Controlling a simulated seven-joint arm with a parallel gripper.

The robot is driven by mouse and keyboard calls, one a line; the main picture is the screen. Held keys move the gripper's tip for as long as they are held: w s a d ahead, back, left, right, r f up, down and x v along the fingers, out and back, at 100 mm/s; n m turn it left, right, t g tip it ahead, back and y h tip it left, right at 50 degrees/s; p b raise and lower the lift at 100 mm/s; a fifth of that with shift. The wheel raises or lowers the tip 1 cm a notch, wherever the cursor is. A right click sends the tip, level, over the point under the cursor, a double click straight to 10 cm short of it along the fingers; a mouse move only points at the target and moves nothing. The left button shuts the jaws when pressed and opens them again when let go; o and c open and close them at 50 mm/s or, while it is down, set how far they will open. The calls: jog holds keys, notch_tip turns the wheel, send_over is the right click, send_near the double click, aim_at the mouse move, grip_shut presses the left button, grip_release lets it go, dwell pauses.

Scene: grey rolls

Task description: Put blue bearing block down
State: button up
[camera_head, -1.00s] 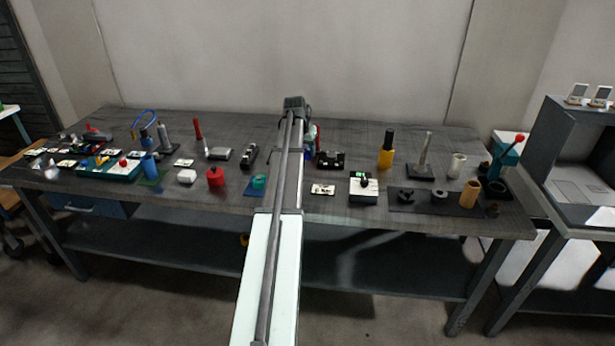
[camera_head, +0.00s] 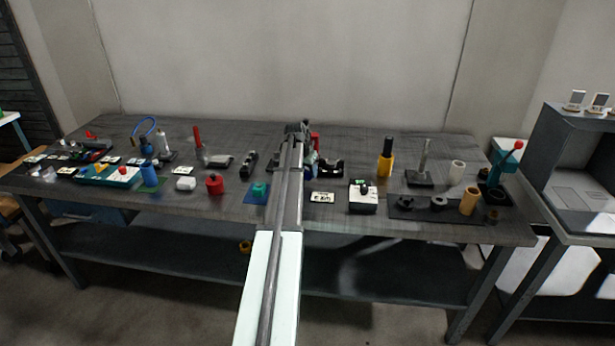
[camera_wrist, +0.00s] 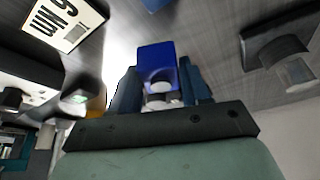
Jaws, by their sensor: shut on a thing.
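The blue bearing block (camera_wrist: 157,60) sits between the two dark fingers of my gripper (camera_wrist: 158,75) in the wrist view. My gripper is shut on it. A pale round part shows at the block's near end. In the head view my arm hides most of the gripper, and a bit of blue (camera_head: 309,166) shows just right of the arm, probably the block. Whether the block touches the table is hidden.
A label card (camera_head: 322,197) lies right of my arm, with a black bracket (camera_head: 331,167) behind it. A white box (camera_head: 363,198) stands further right. A teal part on a blue mat (camera_head: 254,198) lies left. A red-handled tool (camera_head: 199,146) stands further left.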

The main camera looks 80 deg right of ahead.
jog(key=shift+f, duration=1.3)
jog(key=shift+f, duration=0.1)
jog(key=o, duration=1.3)
jog(key=v, duration=1.2)
jog(key=shift+w, duration=0.1)
